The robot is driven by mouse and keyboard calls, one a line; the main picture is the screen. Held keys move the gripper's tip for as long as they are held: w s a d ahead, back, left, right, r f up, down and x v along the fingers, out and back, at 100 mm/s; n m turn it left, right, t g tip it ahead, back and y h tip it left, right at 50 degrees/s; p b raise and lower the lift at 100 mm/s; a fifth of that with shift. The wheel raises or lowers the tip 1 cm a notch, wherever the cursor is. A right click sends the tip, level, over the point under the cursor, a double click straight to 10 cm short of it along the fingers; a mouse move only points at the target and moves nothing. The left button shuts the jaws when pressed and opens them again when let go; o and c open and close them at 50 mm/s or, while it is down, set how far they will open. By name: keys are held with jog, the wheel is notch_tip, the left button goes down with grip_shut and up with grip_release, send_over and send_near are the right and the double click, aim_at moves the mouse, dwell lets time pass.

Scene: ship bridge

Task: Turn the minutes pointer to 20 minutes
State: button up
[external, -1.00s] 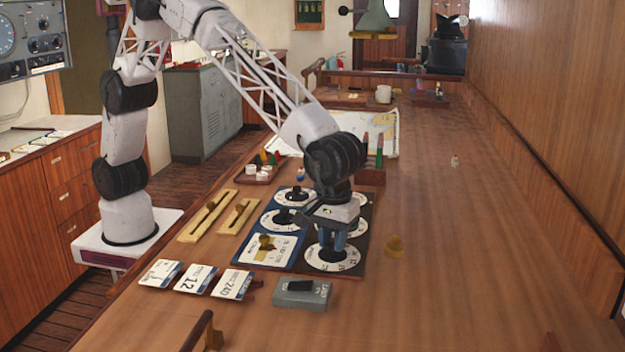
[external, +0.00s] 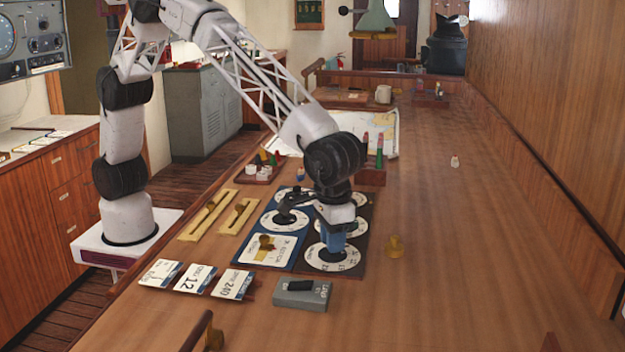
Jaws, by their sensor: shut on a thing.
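A board with several white dials lies on the long wooden desk. My gripper (external: 334,240) points down over the front right dial (external: 335,262) and is shut on that dial's dark pointer, which is mostly hidden by the fingers. Numbers show around the dial's white rim, but they are too small to read surely. I cannot tell which dial is the minutes one or where its pointer aims. Another dial (external: 284,221) with a black knob sits to the left of my gripper.
Cards (external: 194,279) reading 12 and 240 stand at the front left. A grey box (external: 302,294) with a black top piece stands in front of the board. Two brass slider plates (external: 208,215) lie left. The desk's right side is mostly clear.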

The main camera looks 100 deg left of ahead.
jog(key=m, duration=2.3)
jog(key=shift+r+m, duration=0.1)
jog(key=shift+m, duration=0.3)
jog(key=o, duration=0.9)
jog(key=shift+o, duration=0.2)
jog(key=shift+r, duration=3.85)
